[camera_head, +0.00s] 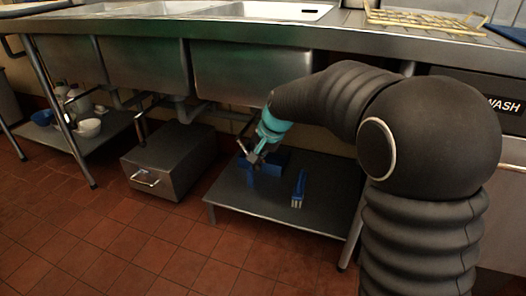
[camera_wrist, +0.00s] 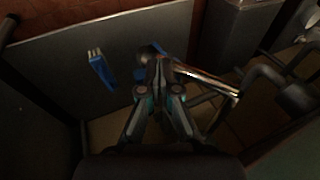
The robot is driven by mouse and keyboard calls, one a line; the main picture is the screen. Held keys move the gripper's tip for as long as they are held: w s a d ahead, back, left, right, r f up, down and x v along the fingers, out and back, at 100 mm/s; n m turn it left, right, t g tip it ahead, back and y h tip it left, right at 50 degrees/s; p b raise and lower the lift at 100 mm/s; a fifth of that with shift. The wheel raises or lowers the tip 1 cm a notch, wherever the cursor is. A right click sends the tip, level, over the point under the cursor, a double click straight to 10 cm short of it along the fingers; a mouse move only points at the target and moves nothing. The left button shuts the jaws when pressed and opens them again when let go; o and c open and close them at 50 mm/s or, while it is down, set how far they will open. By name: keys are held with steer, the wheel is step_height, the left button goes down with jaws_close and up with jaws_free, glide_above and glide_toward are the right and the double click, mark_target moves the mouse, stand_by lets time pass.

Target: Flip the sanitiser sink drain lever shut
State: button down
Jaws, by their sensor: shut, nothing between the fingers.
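Three steel sink basins hang under the counter in the head view; the right one (camera_head: 253,73) is nearest my arm. No sanitiser label shows. In the wrist view a thin metal rod (camera_wrist: 208,82), which looks like the drain lever, runs from beside my fingertips down to the right. My gripper (camera_wrist: 160,62) is shut and empty, its fingertips close to the rod's upper left end; I cannot tell if they touch. In the head view my gripper (camera_head: 254,158) is below the right basin, above the low shelf. The lever is not clear there, and its angle is hard to judge.
The low grey shelf (camera_head: 232,206) holds a blue-handled brush (camera_head: 299,188) and a blue object (camera_head: 277,162) behind my gripper. A steel box (camera_head: 168,168) with a handle stands left on the tiled floor. Dark pipes (camera_wrist: 268,80) lie right of the rod.

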steer(key=shift+w+a+f, duration=0.2)
steer(key=shift+a+f, duration=0.5)
steer(key=shift+f, duration=0.3)
steer(key=shift+w+a+f+p, duration=0.2)
steer(key=shift+a+f, duration=0.1)
steer(key=shift+a, duration=0.15)
steer(key=shift+w+a+f+p, duration=0.1)
steer(key=shift+a+f+p, duration=0.1)
steer(key=shift+a+f, duration=0.15)
steer(key=shift+a, duration=0.1)
steer(key=s+d+b, duration=0.1)
steer(key=s+d, duration=0.5)
steer(key=d, duration=0.6)
steer(key=shift+s+d+r, duration=0.2)
steer(key=shift+s+r, duration=0.05)
steer(key=shift+r, duration=0.15)
